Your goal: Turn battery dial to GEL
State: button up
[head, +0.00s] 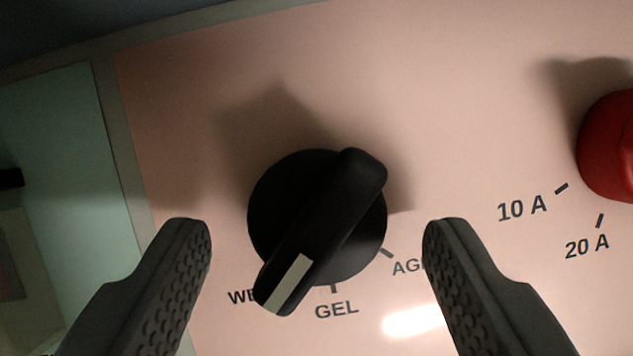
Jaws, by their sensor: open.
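The black battery dial (335,215) sits on a pale pink panel in the middle of the head view. Its raised grip bar slants from upper right to lower left. The white pointer mark at its lower end points down-left, between the partly covered "WE..." label (242,297) and the GEL label (337,309), nearer the former. The AGM-side label (407,266) is partly hidden by my right finger. My gripper (318,240) is open, with one finger on each side of the dial, apart from it in the picture. Nothing is between the fingers except the dial beyond.
A red knob (612,148) stands at the right edge, with 10 A and 20 A marks below it. The pink panel (450,90) is clear above the dial. A greenish surface (60,150) lies left of the panel's edge.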

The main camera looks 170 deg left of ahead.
jog(key=shift+w+f, duration=0.2)
jog(key=shift+f, duration=0.3)
jog(key=c, duration=1)
jog(key=shift+d+n, duration=0.15)
jog(key=shift+n, duration=0.25)
jog(key=n+y, duration=0.1)
jog(key=n, duration=0.2)
jog(key=shift+d+n+y, duration=0.15)
jog(key=shift+n+y, duration=0.15)
jog(key=shift+w+d+n+g+y, duration=0.15)
jog(key=shift+n+y, duration=0.3)
jog(key=shift+n, duration=0.65)
jog(key=shift+s+d+n+g+y, duration=0.15)
jog(key=shift+n+y, duration=0.3)
jog(key=shift+n, duration=0.65)
jog(key=shift+w+a, duration=0.1)
